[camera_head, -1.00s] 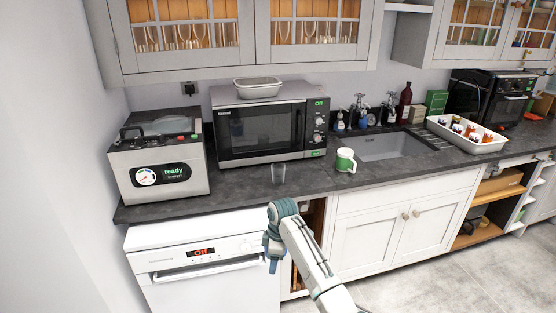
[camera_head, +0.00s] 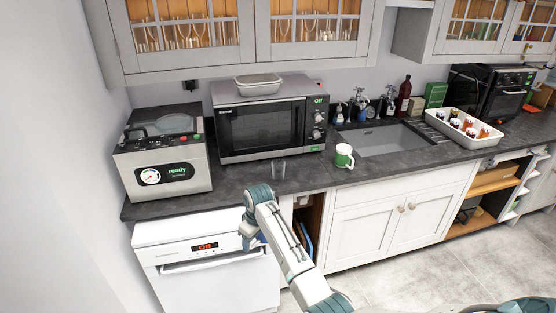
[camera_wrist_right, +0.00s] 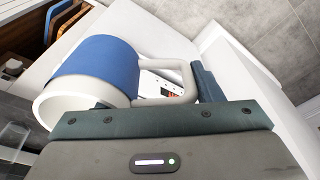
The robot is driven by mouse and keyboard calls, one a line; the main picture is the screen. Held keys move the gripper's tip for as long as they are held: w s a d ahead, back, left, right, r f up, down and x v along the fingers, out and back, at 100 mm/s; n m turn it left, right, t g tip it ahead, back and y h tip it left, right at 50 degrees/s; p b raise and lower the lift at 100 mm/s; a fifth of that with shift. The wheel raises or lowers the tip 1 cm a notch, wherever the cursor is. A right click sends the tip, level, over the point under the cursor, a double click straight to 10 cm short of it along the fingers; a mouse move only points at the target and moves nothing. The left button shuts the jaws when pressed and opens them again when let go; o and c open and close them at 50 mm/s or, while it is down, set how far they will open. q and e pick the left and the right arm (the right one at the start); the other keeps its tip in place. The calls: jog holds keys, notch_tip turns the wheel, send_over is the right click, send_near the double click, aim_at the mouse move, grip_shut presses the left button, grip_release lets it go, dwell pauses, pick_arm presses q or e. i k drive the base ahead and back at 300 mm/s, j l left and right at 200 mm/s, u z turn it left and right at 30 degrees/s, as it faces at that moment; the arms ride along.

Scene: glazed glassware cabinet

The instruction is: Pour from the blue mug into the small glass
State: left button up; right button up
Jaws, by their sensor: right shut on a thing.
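The small glass (camera_head: 278,169) is clear and stands upright near the front edge of the counter, in front of the microwave. My right gripper (camera_head: 250,240) is in front of the counter, below and left of the glass, and apart from it. In the right wrist view, the blue mug (camera_wrist_right: 100,68) has a white rim and a white handle and lies sideways across the picture. The right gripper is shut on it; the exact contact is partly hidden. The head view mostly hides the mug behind my arm. My left gripper is not in view.
A green and white mug (camera_head: 344,156) stands on the counter right of the glass. The microwave (camera_head: 268,128) is behind, and a machine with a gauge (camera_head: 163,165) stands left. The sink (camera_head: 385,138) lies right. The dishwasher (camera_head: 205,265) is under the counter.

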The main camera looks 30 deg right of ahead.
aim_at(278, 170)
jog(key=i+l, duration=0.25)
jog(key=i, duration=0.2)
jog(key=i+l, duration=0.25)
jog(key=i, duration=0.2)
jog(key=i+l, duration=0.25)
jog(key=i, duration=0.2)
